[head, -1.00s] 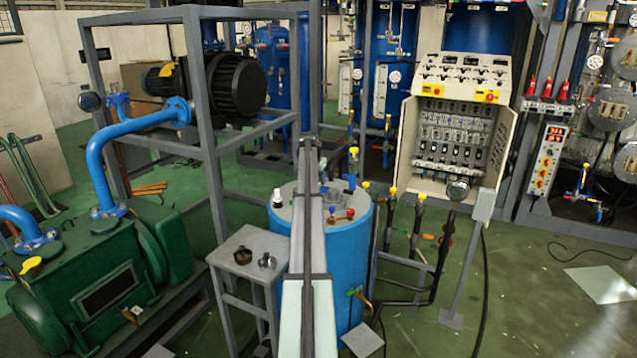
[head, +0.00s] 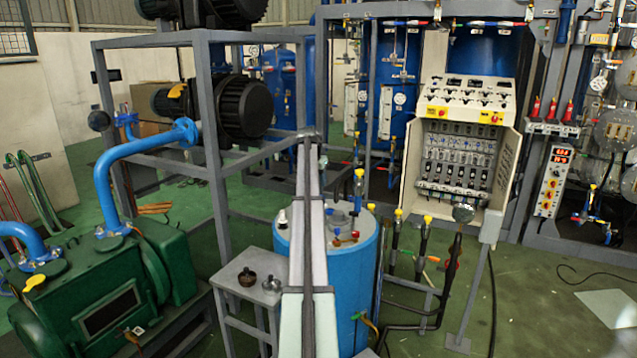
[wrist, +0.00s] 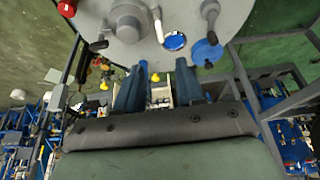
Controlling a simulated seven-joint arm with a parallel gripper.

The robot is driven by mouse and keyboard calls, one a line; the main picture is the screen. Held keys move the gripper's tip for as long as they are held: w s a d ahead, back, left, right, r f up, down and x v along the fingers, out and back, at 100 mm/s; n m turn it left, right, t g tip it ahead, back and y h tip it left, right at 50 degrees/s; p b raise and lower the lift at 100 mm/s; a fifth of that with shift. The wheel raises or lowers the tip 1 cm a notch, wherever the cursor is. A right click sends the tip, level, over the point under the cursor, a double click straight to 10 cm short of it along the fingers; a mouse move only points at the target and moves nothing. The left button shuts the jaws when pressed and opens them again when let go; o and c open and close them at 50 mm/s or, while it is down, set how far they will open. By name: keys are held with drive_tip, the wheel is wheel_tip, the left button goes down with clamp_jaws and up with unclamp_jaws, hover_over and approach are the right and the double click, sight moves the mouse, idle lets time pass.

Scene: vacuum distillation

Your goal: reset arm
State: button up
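My gripper (wrist: 160,78) shows in the wrist view as two blue fingers standing apart, with nothing between them. Beyond the fingertips is a round grey lid (wrist: 138,48) with pipe fittings, a blue disc (wrist: 174,42) and a black-handled fitting. The lid looks like the top of the blue tank (head: 352,285), which stands at the centre of the head view. I cannot make out the gripper in the head view. The lid is close to the fingertips in the picture; I cannot tell the exact distance.
A small grey stand (head: 248,272) holds two dark knob-like parts left of the tank. A green pump (head: 110,295) with blue pipes is at the left. Yellow-topped valves and an open control cabinet (head: 460,150) are to the right. Green floor (head: 545,320) is open at the lower right.

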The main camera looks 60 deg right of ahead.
idle(0.4)
